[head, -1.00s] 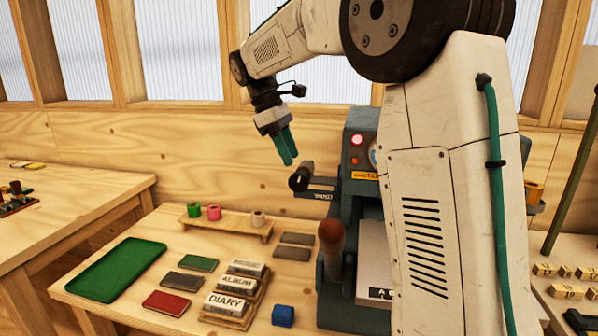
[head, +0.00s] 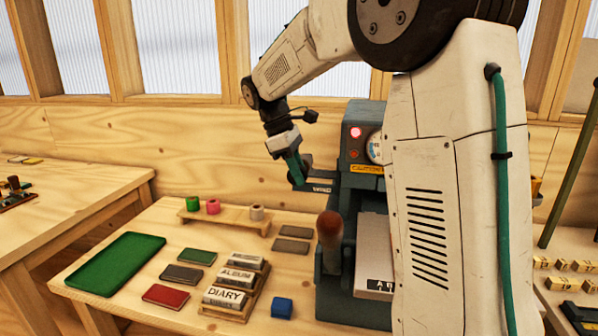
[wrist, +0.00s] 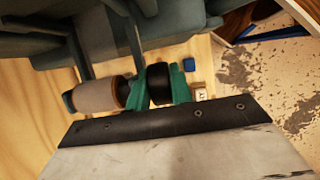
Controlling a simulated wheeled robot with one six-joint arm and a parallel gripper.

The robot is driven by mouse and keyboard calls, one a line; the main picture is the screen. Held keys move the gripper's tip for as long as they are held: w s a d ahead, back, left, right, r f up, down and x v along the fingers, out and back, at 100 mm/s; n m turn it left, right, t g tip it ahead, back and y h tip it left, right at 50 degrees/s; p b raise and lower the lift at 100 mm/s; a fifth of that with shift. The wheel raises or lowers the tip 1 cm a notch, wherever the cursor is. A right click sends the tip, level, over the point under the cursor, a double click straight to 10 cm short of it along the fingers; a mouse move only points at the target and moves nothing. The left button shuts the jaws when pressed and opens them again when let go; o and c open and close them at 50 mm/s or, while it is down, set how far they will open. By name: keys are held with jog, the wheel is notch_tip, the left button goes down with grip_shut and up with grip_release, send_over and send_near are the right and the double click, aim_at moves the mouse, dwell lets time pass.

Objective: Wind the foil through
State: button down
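The foil press (head: 365,150) is a blue-grey machine with a red light, a dial and a yellow caution label, partly hidden behind my arm. A black knob (wrist: 159,83) projects on its left side. My gripper (head: 297,172) has teal fingers and is down at the knob. In the wrist view, the fingers stand on both sides of the black knob, very close to it. I cannot tell whether they press on it. A pale cylinder with a brown rim (wrist: 98,93) lies left of the fingers in that view.
A brown-topped lever (head: 330,228) stands at the press front. Green, pink and pale rolls (head: 213,206) sit on a wooden rack. Books (head: 225,297), a green tray (head: 115,263), several flat covers and a blue block (head: 282,307) lie on the bench.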

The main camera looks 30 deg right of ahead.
jog(key=shift+s+d+t+y, duration=0.1)
jog(key=shift+s+t+y, duration=0.05)
jog(key=shift+t+y, duration=0.95)
jog(key=c, duration=1.2)
grip_release()
jog(key=shift+c, duration=0.2)
jog(key=shift+w+a+r, duration=0.1)
jog(key=shift+w+r, duration=0.05)
jog(key=shift+r, duration=1.15)
jog(key=shift+w+a+r, duration=0.1)
jog(key=shift+a+r, duration=0.05)
jog(key=shift+r, duration=1.1)
jog(key=shift+w+a+r, duration=0.1)
jog(key=shift+w+r, duration=0.05)
jog(key=shift+r, duration=1.15)
